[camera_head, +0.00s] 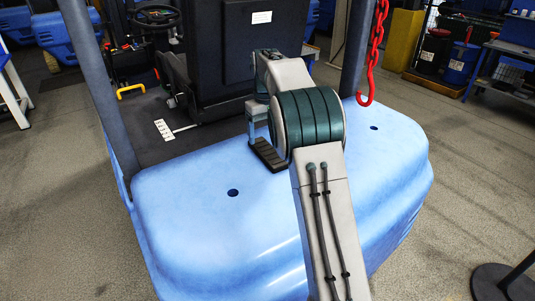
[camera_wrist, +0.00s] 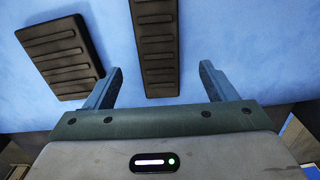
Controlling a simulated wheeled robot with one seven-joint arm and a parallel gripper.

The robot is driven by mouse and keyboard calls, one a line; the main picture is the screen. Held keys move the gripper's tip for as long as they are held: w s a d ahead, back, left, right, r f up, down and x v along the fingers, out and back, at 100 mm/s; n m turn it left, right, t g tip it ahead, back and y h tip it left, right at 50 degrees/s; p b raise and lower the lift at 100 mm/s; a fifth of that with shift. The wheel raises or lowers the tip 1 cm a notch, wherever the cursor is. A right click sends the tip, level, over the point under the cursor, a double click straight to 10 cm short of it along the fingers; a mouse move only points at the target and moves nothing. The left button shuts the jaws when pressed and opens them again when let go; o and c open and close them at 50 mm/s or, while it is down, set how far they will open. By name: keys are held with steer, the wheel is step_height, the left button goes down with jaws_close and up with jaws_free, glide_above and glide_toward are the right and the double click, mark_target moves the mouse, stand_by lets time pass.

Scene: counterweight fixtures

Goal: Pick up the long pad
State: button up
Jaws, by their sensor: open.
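The long pad (camera_wrist: 156,45), dark, narrow and ribbed, lies on the light blue surface in the wrist view. Its near end is close to the gap between my fingers, and it runs up out of the frame. My gripper (camera_wrist: 161,72) is open, one finger to each side of the pad's line, with nothing held. Whether the fingertips are level with the pad is unclear. A wider, shorter ribbed pad (camera_wrist: 60,55) lies to the left, outside the left finger. In the head view one dark ribbed pad (camera_head: 268,155) shows beside my arm; which one is unclear. My arm hides much there.
The blue counterweight (camera_head: 190,235) has a rounded top with dark holes (camera_head: 233,193). A red chain and hook (camera_head: 366,95) hang to the right of my arm. Dark posts (camera_head: 95,90) and a seat back (camera_head: 262,45) stand behind. A black stand base (camera_head: 503,283) is at lower right.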

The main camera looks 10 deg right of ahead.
mark_target(268, 151)
steer(key=shift+s+d+f+p, duration=0.1)
steer(key=shift+f+p, duration=0.35)
steer(key=shift+f, duration=1.05)
steer(key=shift+s+d+f+p, duration=0.1)
steer(key=shift+f+p, duration=0.3)
steer(key=shift+f, duration=1.05)
steer(key=c, duration=1.1)
steer(key=shift+r, duration=0.1)
steer(key=shift+c, duration=0.2)
